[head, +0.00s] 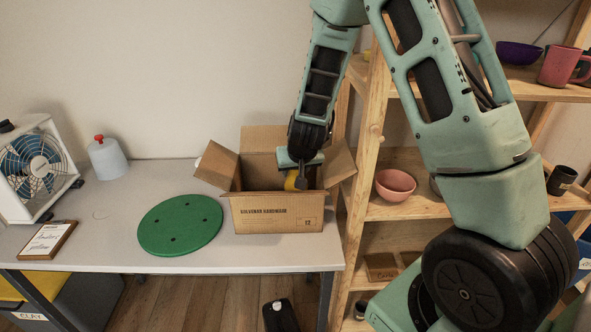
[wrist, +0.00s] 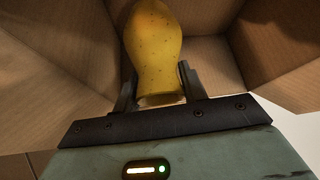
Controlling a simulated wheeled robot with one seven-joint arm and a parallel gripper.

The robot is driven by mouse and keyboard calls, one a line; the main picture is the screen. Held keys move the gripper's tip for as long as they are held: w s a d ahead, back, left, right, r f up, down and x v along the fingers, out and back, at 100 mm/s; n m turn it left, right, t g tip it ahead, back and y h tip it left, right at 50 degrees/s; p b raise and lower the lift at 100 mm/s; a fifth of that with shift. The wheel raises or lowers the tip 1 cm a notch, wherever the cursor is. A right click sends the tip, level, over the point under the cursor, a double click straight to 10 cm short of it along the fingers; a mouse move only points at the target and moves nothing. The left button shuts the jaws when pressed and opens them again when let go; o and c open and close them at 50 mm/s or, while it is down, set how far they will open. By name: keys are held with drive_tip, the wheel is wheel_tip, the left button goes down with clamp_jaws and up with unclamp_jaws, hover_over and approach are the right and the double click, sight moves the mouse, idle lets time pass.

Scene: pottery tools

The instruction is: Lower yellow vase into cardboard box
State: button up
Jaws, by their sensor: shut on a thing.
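The yellow vase (wrist: 153,50) is speckled and sits between the two fingers of my gripper (wrist: 158,88) in the wrist view, with the cardboard walls around it. In the head view my gripper (head: 300,180) reaches down into the open cardboard box (head: 278,214), and only a small part of the yellow vase (head: 291,181) shows above the front wall. The box stands on the table with its flaps spread. The lower part of the vase is hidden, so I cannot tell whether it touches the box floor.
A green round disc (head: 180,225) lies left of the box on the grey table (head: 120,200). A wooden shelf (head: 372,130) with a pink bowl (head: 395,184) stands close on the right. A fan (head: 35,165), a white bottle (head: 107,158) and a framed card (head: 47,240) are farther left.

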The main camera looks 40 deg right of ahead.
drive_tip(key=shift+f+b, duration=0.35)
drive_tip(key=shift+f, duration=0.1)
idle(0.3)
drive_tip(key=o, duration=1.2)
drive_tip(key=p+v, duration=0.7)
drive_tip(key=v, duration=1)
drive_tip(key=shift+r, duration=0.2)
drive_tip(key=shift+s, duration=0.15)
